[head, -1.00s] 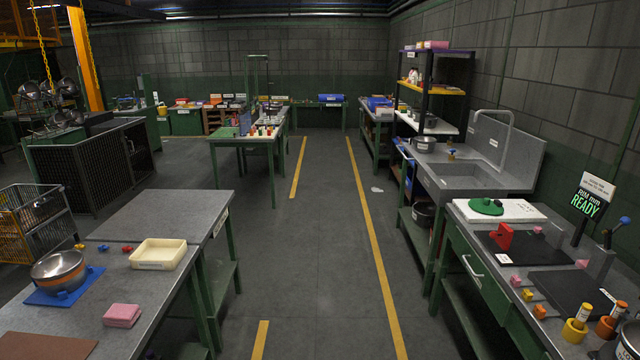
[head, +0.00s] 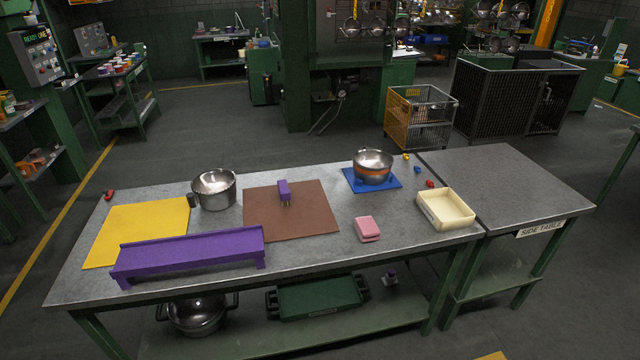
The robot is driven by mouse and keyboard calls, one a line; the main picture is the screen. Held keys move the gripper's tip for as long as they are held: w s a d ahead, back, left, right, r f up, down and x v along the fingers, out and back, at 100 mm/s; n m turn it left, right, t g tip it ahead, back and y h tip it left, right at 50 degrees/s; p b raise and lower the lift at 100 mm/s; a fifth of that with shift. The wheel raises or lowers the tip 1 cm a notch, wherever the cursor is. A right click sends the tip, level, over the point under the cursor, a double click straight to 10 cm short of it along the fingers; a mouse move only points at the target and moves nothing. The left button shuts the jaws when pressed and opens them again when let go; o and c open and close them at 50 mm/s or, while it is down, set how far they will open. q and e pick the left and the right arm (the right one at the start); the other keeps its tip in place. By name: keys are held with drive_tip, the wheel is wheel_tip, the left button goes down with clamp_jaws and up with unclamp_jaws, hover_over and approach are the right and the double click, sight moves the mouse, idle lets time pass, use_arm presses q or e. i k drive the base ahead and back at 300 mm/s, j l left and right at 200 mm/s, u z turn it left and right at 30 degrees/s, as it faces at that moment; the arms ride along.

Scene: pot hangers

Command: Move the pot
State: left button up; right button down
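Several pots are in the head view, and I cannot tell which one the task means. A silver pot (head: 216,190) stands upright on the grey table, behind the purple rack and left of the brown mat. A steel pot with an orange band (head: 373,168) sits on a blue mat (head: 391,183) farther right on the same table. A larger silver pot with side handles (head: 197,318) stands on the shelf under the table. Neither of my grippers is in view.
The side table (head: 505,185) is bare. Pots hang on a back rack (head: 365,12).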

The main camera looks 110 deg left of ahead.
sight(215, 190)
drive_tip(key=z, duration=5.35)
